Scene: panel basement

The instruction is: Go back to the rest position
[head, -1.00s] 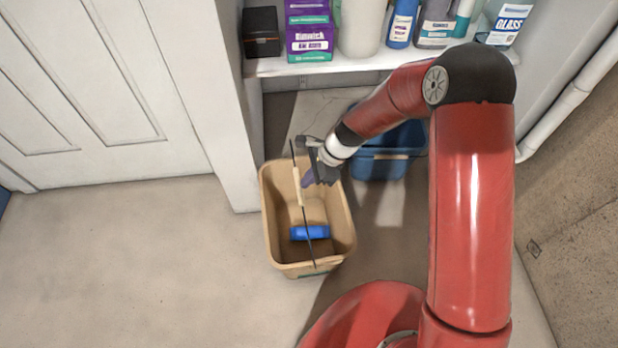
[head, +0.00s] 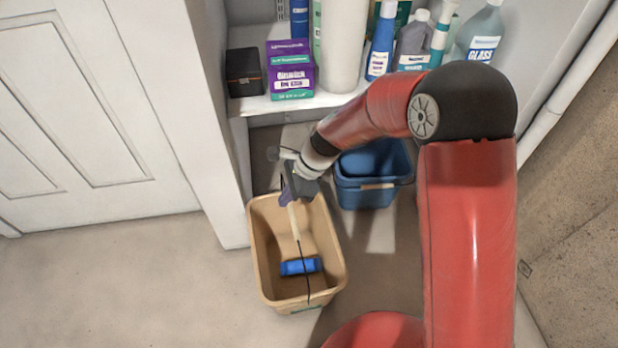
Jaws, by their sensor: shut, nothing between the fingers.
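My gripper (head: 286,198) is over the far rim of the tan bin (head: 259,262), with its purple fingers pointing down. It is shut with nothing held, though the fingers are small in this view. The arm reaches in from the right. A thin dark rod with a cream section (head: 294,222) runs lengthwise across the bin, and the gripper covers part of its far end. I cannot tell whether the gripper touches the rod. A blue object (head: 301,266) lies on the bin's floor, under or beside the rod.
A blue bin (head: 365,197) stands behind, beneath a white shelf (head: 256,106). The shelf holds a black box (head: 244,72), a purple box (head: 290,70), a white roll (head: 344,45) and several bottles. A white door (head: 90,110) is at left. The floor at front left is clear.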

